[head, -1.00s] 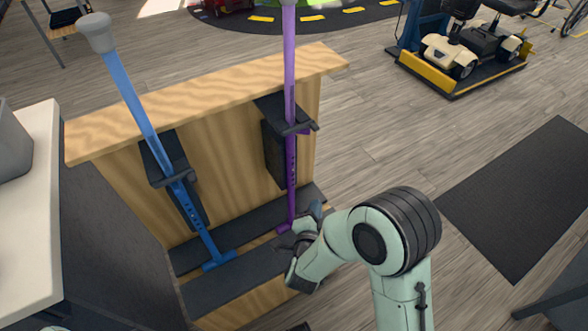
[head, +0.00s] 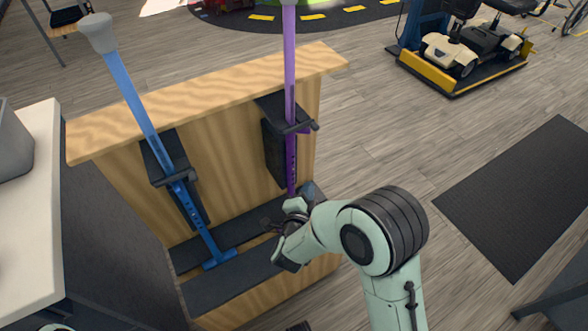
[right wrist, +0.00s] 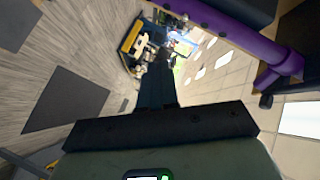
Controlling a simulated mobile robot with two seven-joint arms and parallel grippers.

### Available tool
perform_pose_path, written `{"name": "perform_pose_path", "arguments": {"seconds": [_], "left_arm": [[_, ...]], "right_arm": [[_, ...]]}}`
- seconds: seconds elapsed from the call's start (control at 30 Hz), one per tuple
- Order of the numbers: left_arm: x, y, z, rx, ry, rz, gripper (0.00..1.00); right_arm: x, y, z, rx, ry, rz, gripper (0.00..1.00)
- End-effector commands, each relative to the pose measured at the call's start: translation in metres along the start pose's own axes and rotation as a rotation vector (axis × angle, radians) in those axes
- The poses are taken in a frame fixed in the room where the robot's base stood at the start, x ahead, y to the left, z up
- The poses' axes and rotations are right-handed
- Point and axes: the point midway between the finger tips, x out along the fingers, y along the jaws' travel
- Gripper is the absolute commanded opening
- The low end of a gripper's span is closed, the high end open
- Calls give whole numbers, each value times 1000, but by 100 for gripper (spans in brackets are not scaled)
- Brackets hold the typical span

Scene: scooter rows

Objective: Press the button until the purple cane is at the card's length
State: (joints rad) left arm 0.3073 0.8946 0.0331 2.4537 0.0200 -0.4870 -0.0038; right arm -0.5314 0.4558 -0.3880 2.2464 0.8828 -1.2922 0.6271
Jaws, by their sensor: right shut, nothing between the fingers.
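The purple cane (head: 290,70) stands upright in a dark clamp on a wooden stand, its top cut off by the picture edge. Its lower shaft has a row of holes, and its lower end is hidden behind my right gripper. In the right wrist view the purple cane (right wrist: 225,22) crosses the upper right, close by. My right gripper (head: 270,225) is shut and empty, in front of the cane's lower end; I cannot tell whether it touches the cane. The button is not clearly visible, and I see no card. My left gripper is not in view.
A blue cane (head: 140,110) leans in another dark clamp on the left of the wooden stand (head: 200,98). A pale counter (head: 30,220) stands at the left. A dark mat (head: 520,195) lies on the open floor at right, and a scooter (head: 465,50) stands behind.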

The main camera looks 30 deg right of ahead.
Motion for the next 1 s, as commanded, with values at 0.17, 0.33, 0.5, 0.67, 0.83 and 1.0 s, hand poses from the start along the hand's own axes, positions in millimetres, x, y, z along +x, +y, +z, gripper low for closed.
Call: {"name": "perform_pose_path", "arguments": {"seconds": [0.17, 0.33, 0.5, 0.67, 0.83, 1.0], "left_arm": [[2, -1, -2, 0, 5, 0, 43], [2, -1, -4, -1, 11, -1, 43], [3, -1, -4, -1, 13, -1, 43], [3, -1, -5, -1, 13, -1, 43], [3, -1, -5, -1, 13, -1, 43], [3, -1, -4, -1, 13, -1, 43]], "right_arm": [[17, -11, 12, 0, 2, 1, 0], [25, -18, 19, -1, 1, 0, 0], [28, -20, 21, -1, -1, 1, 0], [28, -20, 21, -1, -1, 1, 0], [28, -20, 20, -1, 0, 1, 0], [28, -20, 20, -1, 0, 1, 0]]}}
